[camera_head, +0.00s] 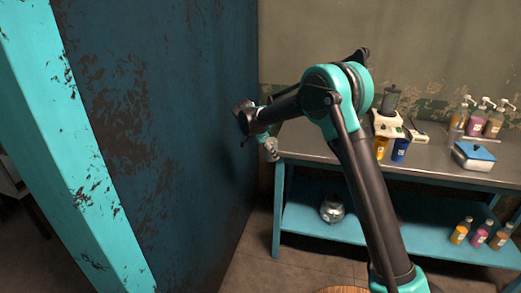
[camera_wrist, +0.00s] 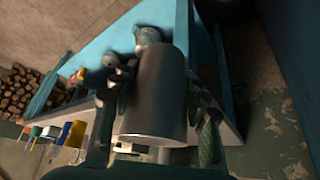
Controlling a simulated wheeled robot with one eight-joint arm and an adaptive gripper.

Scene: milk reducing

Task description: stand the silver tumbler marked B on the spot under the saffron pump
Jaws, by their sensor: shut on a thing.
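My gripper (camera_head: 264,137) is raised off the left end of the steel-topped bench, beside the dark blue panel. It is shut on a silver tumbler (camera_head: 271,152), which shows small and close to the fingers in the head view. The tumbler (camera_wrist: 157,98) fills the middle of the wrist view, tilted in the picture, with a finger on either side. No letter B is legible on it. Pump bottles stand at the back right of the bench; the leftmost, yellowish one (camera_head: 461,112) looks like the saffron pump. The spot under it cannot be made out.
A grey-topped machine (camera_head: 388,122), a yellow cup (camera_head: 381,148), a blue cup (camera_head: 400,150) and a blue-lidded box (camera_head: 474,156) stand on the bench (camera_head: 436,160). The lower shelf (camera_head: 385,232) holds a glass pot (camera_head: 332,208) and bottles. The large panel (camera_head: 160,120) closes off the left.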

